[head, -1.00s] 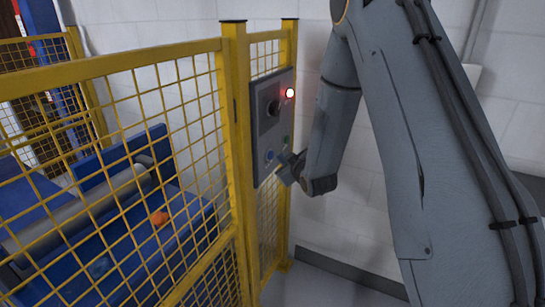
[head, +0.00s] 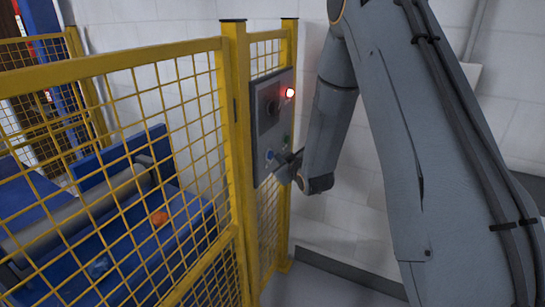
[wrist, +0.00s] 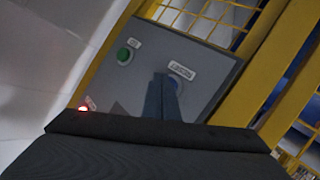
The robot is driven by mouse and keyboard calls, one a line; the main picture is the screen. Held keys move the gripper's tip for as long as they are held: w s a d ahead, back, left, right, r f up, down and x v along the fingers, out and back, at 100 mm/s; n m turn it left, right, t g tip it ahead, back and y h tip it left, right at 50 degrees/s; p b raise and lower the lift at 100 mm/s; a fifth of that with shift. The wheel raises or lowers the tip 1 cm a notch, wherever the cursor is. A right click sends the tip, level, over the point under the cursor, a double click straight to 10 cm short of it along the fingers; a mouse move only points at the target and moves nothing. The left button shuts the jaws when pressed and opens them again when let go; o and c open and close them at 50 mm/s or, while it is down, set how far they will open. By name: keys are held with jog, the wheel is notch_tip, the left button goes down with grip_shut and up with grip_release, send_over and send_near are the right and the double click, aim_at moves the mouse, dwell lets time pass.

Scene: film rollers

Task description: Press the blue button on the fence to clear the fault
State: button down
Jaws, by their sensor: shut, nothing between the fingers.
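The grey control panel (head: 272,90) is mounted on the yellow fence. The blue button (head: 269,155) sits low on the panel, next to my gripper's tip. In the wrist view the blue button (wrist: 177,82) is partly hidden behind the fingers, beside a small label. My gripper (head: 279,160) is shut and empty, its fingers pointing at the panel. In the wrist view my gripper (wrist: 162,82) lies just left of the button's middle. I cannot tell whether it touches the button. A red lamp (head: 290,92) at the panel's top is lit.
A green button (wrist: 125,55) is close to the blue one on the same panel. The yellow mesh fence (head: 150,130) closes off a blue machine with a roller (head: 80,215) and a small orange object (head: 159,218). A white wall stands behind the panel.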

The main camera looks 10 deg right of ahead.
jog(key=shift+w+a, duration=0.25)
jog(key=shift+a, duration=0.1)
dwell(0.7)
dwell(0.4)
jog(key=shift+s+d, duration=0.5)
jog(key=shift+d, duration=0.2)
jog(key=s+d, duration=0.1)
jog(key=d, duration=0.1)
jog(key=s+d, duration=0.2)
dwell(0.5)
dwell(0.4)
jog(key=s+r+m+g+h, duration=0.1)
jog(key=s+m+g, duration=0.2)
jog(key=s, duration=1.3)
jog(key=s+r+m+g+h, duration=0.1)
jog(key=s+m+g, duration=0.3)
jog(key=s+g, duration=0.6)
jog(key=s+a, duration=0.1)
jog(key=s, duration=0.6)
jog(key=shift+s+r+m+h, duration=0.2)
jog(key=shift+m+h, duration=0.1)
jog(key=shift+h, duration=0.1)
